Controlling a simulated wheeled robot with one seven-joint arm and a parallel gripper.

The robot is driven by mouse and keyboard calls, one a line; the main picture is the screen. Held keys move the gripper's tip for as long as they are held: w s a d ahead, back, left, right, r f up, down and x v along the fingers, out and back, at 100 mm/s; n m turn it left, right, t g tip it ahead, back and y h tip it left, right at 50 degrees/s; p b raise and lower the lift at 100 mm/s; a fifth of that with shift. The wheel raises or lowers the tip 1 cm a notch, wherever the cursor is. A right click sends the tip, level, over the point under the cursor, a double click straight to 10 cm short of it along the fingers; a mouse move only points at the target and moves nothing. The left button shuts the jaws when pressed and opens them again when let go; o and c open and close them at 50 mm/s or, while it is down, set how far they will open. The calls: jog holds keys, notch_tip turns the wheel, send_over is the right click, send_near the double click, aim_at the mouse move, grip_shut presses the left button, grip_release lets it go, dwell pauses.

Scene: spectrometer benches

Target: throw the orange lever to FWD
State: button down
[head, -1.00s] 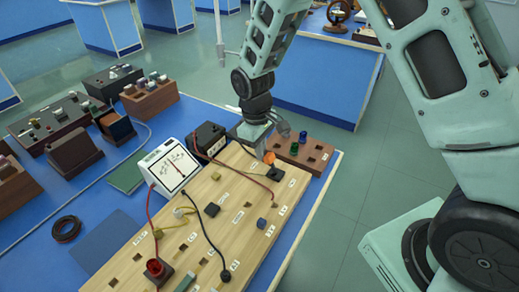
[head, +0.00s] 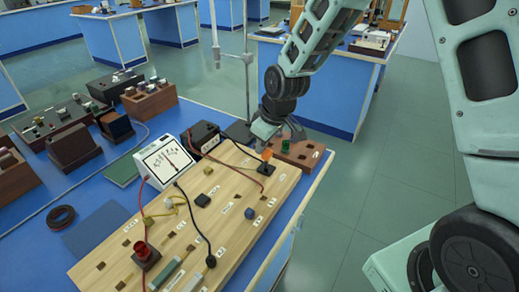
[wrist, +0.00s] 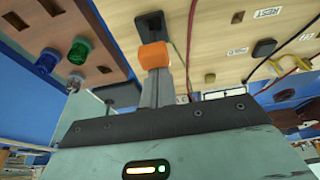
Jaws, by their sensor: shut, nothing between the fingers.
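The orange lever (head: 266,155) stands on a black base at the far right end of the wooden board (head: 225,222). In the head view its orange knob shows above the base, and its exact lean is hard to tell. My gripper (head: 262,144) is shut and empty, just behind the knob. In the wrist view the orange knob (wrist: 154,55) lies straight in front of my shut fingertips (wrist: 155,78), touching or nearly so. A dark stem runs from the knob to the black base (wrist: 151,24). I cannot read a FWD label near the lever.
A white meter (head: 163,162) and black box (head: 203,136) stand at the board's left edge. A red cable (head: 238,172) and black cable (head: 196,220) cross the board. A metal stand rises behind.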

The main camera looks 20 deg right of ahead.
jog(key=shift+s+d+r, duration=0.1)
jog(key=shift+s+d, duration=0.4)
jog(key=shift+s, duration=0.15)
jog(key=shift+r, duration=0.1)
jog(key=shift+r+p, duration=0.7)
jog(key=shift+p, duration=0.15)
jog(key=w+a+r+p, duration=0.2)
jog(key=w, duration=0.1)
jog(key=s+d+r+b, duration=0.1)
jog(key=s+d+r, duration=0.2)
jog(key=r, duration=0.4)
jog(key=shift+s+d, duration=0.15)
jog(key=shift+s, duration=0.75)
